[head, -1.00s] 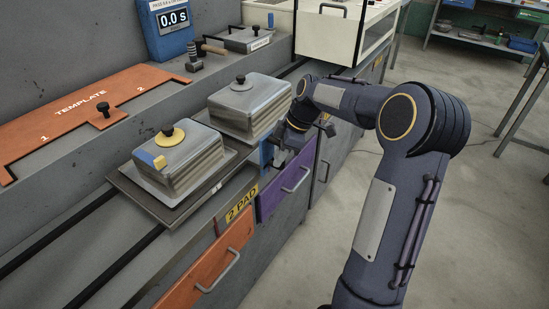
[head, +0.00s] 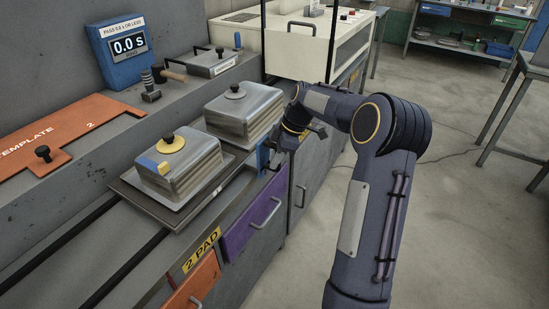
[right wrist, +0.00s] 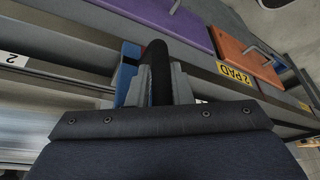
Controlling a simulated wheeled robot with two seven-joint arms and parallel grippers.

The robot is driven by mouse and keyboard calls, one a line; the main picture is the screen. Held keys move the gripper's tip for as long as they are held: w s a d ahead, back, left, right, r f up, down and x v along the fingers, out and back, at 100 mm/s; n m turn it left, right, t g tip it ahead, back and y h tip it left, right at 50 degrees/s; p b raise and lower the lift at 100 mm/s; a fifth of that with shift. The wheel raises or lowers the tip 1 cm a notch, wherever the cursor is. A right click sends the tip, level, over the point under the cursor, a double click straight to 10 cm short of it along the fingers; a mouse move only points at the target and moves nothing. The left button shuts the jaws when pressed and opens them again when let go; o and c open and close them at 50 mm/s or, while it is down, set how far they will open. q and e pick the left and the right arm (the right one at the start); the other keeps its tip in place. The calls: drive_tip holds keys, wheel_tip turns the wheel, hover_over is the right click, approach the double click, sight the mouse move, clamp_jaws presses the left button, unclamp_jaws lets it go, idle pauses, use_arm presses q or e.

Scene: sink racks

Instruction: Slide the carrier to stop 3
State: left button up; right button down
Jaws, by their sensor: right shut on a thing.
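The carrier (head: 127,183) is a flat metal tray on dark rails along the bench. My right gripper (head: 273,160) is at the carrier's front side, beside a blue part (head: 262,158). In the right wrist view its fingers (right wrist: 157,88) are shut on a black handle (right wrist: 157,60), with the blue part (right wrist: 126,72) beside it. The handle is mostly hidden in the head view. No stop 3 mark is readable. My left gripper is out of view.
A "2 PAD" label (head: 201,249) is on the bench front near a purple drawer (head: 252,224) and an orange drawer (head: 194,288). A white cabinet (head: 310,45) stands at the far end.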

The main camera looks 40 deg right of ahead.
idle(0.3)
drive_tip(key=c, duration=1.4)
unclamp_jaws()
drive_tip(key=shift+o, duration=0.2)
drive_tip(key=v, duration=0.7)
drive_tip(key=shift+d+r, duration=0.15)
drive_tip(key=shift+r, duration=0.2)
drive_tip(key=shift+s, duration=0.15)
